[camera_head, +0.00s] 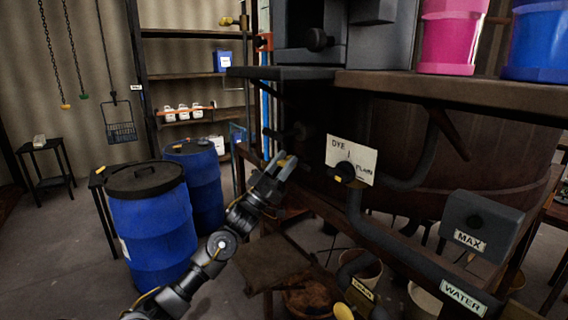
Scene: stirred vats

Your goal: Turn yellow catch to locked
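No catch marked as locked can be picked out for certain. A yellow rounded piece (343,311) shows at the bottom edge, beside a small label (362,289) under the vat frame; I cannot tell whether it is the catch. My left gripper (283,168) is raised in front of the dark vat frame, left of the DYE/PLAIN sign (351,160). Nothing is clearly held in it, and its finger gap is too unclear to judge. A dark knob (345,171) with a yellow mark sits at that sign. My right gripper is not in view.
A large brown vat (470,150) stands behind pipes labelled MAX (470,240) and WATER (463,297). Blue drums (155,225) stand at left. Pink (448,40) and blue (537,42) tubs sit on the upper ledge. Buckets stand below. Floor at far left is clear.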

